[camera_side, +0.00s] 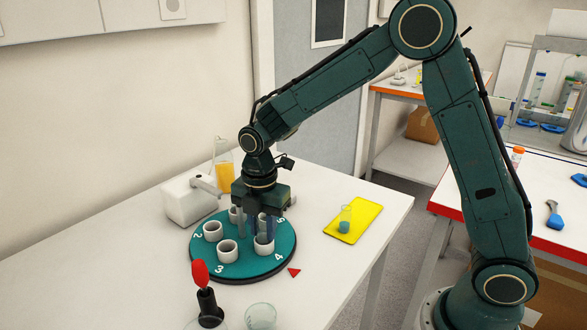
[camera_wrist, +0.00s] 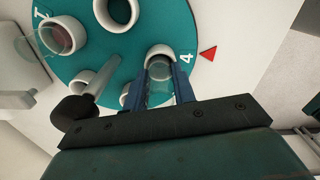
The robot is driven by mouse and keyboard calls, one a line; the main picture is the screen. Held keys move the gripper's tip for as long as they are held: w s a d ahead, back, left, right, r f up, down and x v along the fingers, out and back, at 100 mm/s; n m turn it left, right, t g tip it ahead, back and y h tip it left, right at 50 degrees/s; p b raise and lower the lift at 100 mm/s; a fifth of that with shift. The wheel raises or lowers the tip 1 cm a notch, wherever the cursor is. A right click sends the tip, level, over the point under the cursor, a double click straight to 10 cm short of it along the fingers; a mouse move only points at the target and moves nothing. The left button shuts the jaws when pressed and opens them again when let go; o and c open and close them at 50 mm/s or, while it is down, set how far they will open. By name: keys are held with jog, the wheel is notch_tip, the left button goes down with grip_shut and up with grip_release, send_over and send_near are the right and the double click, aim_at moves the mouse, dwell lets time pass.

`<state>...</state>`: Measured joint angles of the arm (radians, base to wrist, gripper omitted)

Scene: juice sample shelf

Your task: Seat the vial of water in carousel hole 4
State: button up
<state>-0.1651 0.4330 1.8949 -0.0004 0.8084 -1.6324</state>
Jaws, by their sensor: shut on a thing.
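My gripper (camera_side: 263,234) points straight down over the teal carousel (camera_side: 240,266), above the white cup at hole 4 (camera_side: 264,246). In the wrist view, its blue fingers (camera_wrist: 159,84) are shut on a clear glass vial (camera_wrist: 159,71). The vial's far end lines up with the hole 4 cup (camera_wrist: 160,50), beside the printed 4. I cannot tell how far it is inside the cup. The fingers hide much of the vial in the side view.
A yellow tray (camera_side: 367,212) right of the carousel bears a vial with blue-green contents (camera_side: 345,220). A flask of orange liquid (camera_side: 224,177) and a white device (camera_side: 185,203) stand behind. A red-tipped black-handled object (camera_side: 209,305) and a glass (camera_side: 261,317) stand in front. A red triangle (camera_side: 294,272) marks the table near hole 4.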

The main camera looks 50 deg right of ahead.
aim_at(263, 215)
jog(key=shift+s, duration=0.1)
jog(key=shift+r, duration=0.45)
jog(key=o, duration=1.1)
jog(key=shift+c, duration=0.2)
jog(key=shift+r, duration=0.25)
notch_tip(263, 215, up, 14)
jog(key=shift+f, duration=0.25)
